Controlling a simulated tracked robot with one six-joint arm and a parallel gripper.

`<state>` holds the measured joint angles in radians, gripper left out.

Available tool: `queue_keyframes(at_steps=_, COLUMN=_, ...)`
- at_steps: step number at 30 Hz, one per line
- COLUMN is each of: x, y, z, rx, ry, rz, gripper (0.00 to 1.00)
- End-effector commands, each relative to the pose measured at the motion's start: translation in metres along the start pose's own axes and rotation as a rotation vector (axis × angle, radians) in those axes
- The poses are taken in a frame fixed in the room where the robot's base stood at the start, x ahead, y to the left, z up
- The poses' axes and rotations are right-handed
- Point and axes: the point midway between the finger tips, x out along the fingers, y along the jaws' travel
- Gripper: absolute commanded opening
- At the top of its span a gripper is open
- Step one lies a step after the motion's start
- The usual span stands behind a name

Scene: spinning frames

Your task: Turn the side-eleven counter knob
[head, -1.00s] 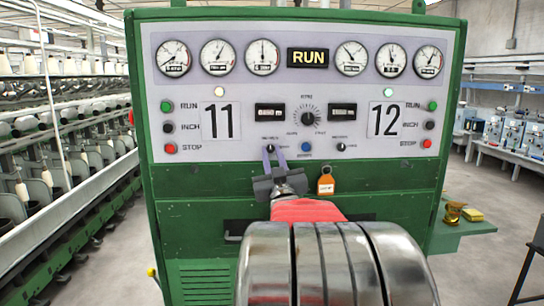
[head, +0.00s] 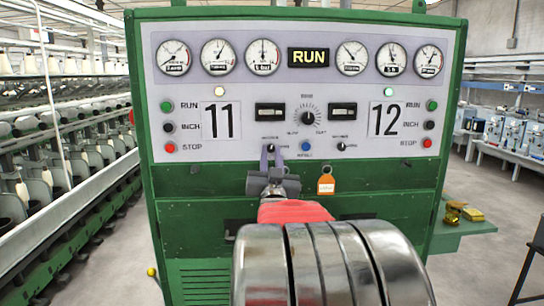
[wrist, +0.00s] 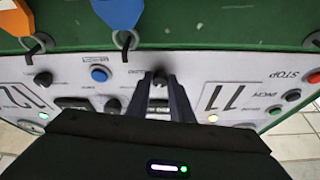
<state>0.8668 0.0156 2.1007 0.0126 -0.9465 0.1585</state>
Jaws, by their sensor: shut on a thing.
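The side-eleven counter knob (head: 270,149) is a small black knob on the pale panel, below the left counter window (head: 270,112) and right of the 11 plate (head: 220,121). My gripper (head: 271,154) reaches it from below in the head view. In the wrist view my two dark fingers (wrist: 160,88) stand on either side of the knob (wrist: 160,77), shut on it. The fingers partly cover the knob, and its pointer cannot be made out.
A blue button (head: 306,146) and the matching right-hand knob (head: 342,146) sit close to the right. An orange tag (head: 326,185) hangs below the panel; a blue tag (wrist: 118,12) hangs near it in the wrist view. A green side shelf (head: 460,230) juts out at right.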

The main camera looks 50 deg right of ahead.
Motion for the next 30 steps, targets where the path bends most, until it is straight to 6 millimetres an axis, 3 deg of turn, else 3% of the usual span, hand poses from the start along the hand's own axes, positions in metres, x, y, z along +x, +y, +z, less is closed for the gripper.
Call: queue_keyframes(at_steps=30, x=0.0009, y=-0.0124, z=-0.0015, rx=0.886, ry=0.032, rz=0.371, gripper=0.00)
